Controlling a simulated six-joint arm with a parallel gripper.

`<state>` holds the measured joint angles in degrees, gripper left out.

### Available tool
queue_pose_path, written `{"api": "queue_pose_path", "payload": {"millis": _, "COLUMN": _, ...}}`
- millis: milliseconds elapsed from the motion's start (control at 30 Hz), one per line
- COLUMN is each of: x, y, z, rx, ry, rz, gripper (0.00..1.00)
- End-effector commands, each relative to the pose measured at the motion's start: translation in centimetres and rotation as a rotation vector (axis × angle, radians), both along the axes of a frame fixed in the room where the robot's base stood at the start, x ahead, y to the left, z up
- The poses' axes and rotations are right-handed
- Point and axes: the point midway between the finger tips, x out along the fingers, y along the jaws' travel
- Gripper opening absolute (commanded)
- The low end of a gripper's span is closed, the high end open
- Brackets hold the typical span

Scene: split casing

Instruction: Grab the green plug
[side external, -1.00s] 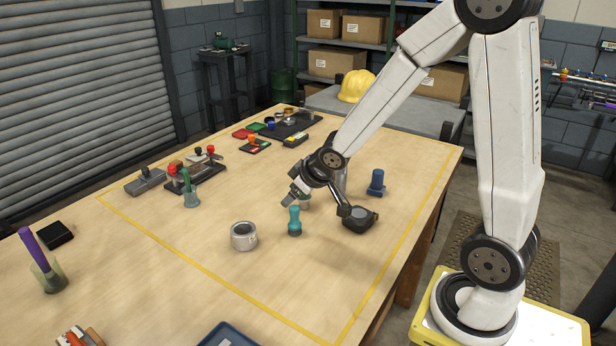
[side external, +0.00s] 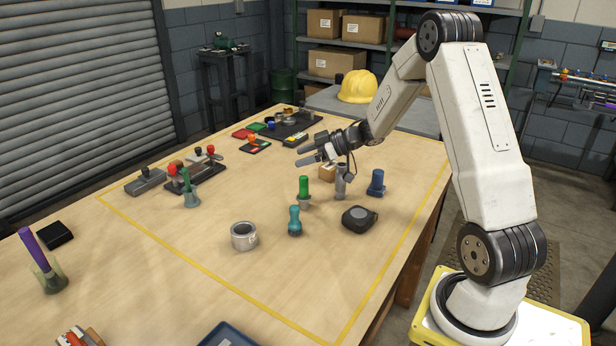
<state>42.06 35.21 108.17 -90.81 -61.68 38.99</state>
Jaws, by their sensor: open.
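The green plug (side external: 304,186) stands upright in a small grey base (side external: 304,202) on the wooden table, near the middle of the marked area. My gripper (side external: 312,159) is above and behind it in the side view, with its fingers pointing left. It is open, with nothing seen between the fingers, and it is apart from the plug. The plug is in full view.
A teal peg (side external: 294,222) stands in front of the plug, with a grey metal ring (side external: 244,236) to its left.

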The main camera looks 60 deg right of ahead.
Motion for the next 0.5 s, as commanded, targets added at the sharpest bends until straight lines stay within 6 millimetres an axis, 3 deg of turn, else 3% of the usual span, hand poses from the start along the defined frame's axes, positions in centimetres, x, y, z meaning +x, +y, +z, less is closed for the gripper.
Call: {"api": "queue_pose_path", "payload": {"millis": 500, "x": -0.7, "y": -0.4, "z": -1.4, "rx": 0.023, "ry": 0.008, "rz": 0.039, "gripper": 0.79}}
